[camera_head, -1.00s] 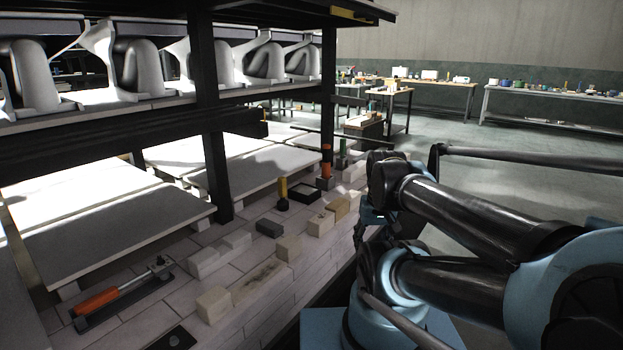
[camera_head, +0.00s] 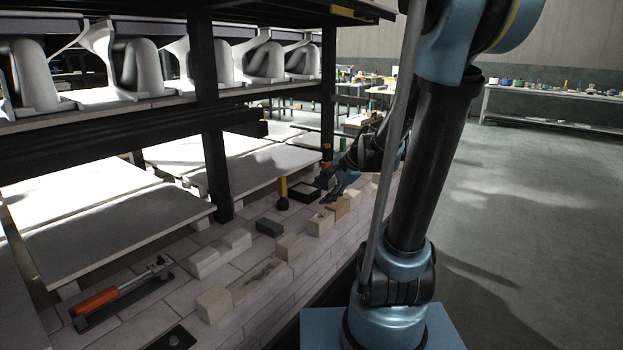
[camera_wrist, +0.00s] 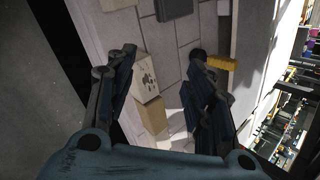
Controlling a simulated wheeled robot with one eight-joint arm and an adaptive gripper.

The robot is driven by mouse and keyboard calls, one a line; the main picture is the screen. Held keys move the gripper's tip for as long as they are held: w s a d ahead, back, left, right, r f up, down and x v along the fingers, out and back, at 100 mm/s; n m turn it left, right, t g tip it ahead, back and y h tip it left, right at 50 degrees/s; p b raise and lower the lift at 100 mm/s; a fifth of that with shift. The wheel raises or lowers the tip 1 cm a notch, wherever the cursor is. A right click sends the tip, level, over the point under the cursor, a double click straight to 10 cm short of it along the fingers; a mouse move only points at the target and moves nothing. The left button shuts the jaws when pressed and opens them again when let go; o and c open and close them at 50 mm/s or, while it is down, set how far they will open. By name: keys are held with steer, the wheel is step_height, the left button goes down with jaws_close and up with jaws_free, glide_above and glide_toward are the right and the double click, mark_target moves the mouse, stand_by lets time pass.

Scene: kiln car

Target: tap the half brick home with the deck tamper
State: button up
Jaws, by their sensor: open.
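Several short pale blocks stand along the deck's near edge: a near block (camera_head: 213,303), a middle block (camera_head: 290,247) and a speckled block (camera_head: 321,223). I cannot tell which is the half brick. An upright tool with an orange handle (camera_head: 326,166) stands farther back, its foot now hidden by my gripper; it may be the deck tamper. A yellow-handled tool (camera_head: 283,188) with a round black end stands nearer. My gripper (camera_wrist: 162,75) is open and empty above the far part of the edge row. In the wrist view the speckled block (camera_wrist: 146,73) shows between its fingers, with a tan block below it.
An orange-handled tool (camera_head: 97,301) lies in a dark tray at lower left. A dark block (camera_head: 268,228) and a black frame (camera_head: 304,192) lie on the deck. A black post (camera_head: 217,150) and an upper shelf of white ware limit room at left. Open floor lies right.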

steer(key=w+a+m+t+y, duration=0.25)
steer(key=w+m, duration=0.35)
steer(key=w, duration=0.5)
steer(key=m+y, duration=0.2)
steer(key=m, duration=0.5)
glide_toward(284, 180)
steer(key=shift+t, duration=0.45)
steer(key=shift+f+x, duration=0.2)
steer(key=shift+x, duration=2.75)
steer(key=shift+f+x, duration=0.2)
steer(key=shift+x, duration=2.7)
steer(key=shift+s, duration=0.2)
jaws_close()
steer(key=shift+r, duration=0.2)
